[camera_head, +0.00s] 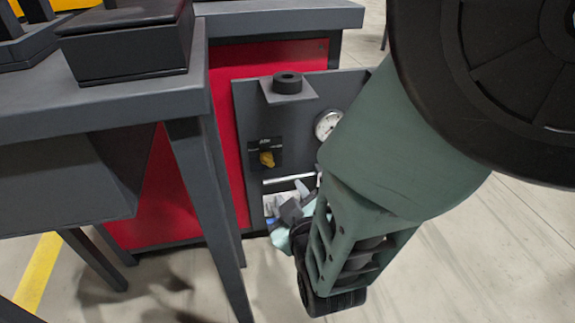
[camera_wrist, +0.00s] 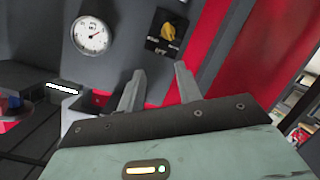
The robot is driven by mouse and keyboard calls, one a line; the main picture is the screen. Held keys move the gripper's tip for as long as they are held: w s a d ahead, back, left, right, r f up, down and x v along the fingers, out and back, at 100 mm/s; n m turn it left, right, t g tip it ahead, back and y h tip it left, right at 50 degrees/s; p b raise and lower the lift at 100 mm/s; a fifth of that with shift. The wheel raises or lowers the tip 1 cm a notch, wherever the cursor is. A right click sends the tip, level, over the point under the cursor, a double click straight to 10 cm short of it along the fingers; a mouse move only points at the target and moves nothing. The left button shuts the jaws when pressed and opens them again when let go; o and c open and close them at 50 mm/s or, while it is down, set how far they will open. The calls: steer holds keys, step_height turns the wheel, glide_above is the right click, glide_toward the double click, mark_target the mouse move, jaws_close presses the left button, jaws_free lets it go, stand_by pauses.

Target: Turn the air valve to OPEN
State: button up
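The air valve is a yellow knob (camera_head: 266,159) on a small black label plate (camera_head: 265,149), fixed to a dark grey upright panel (camera_head: 241,108). In the wrist view the yellow knob (camera_wrist: 175,29) is beyond my gripper, to the upper right of centre. The lettering on its plate is too small to read. My gripper (camera_wrist: 158,72) has its two grey fingers apart with nothing between them. The fingertips point towards the panel, just below the knob in the wrist view, and do not appear to touch it. In the head view my arm hides much of the gripper.
A round white gauge (camera_wrist: 90,36) is on the same panel; it also shows in the head view (camera_head: 327,124). A small shelf (camera_head: 289,97) with a black ring sticks out above the valve. A grey table (camera_head: 110,108) stands at left. A red cabinet (camera_head: 160,205) is behind.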

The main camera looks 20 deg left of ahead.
step_height(320, 180, down, 6)
steer(key=s+a+n+t+y+b, duration=0.1)
steer(key=n+t+b, duration=0.1)
steer(key=b, duration=1)
glide_toward(266, 163)
steer(key=shift+t, duration=0.3)
steer(key=x, duration=0.7)
steer(key=shift+f, duration=0.4)
steer(key=shift+w+a+r+y, duration=0.15)
steer(key=shift+w+a+y, duration=0.25)
steer(key=shift+w, duration=0.15)
steer(key=shift+c, duration=0.3)
steer(key=shift+d, duration=0.1)
jaws_close()
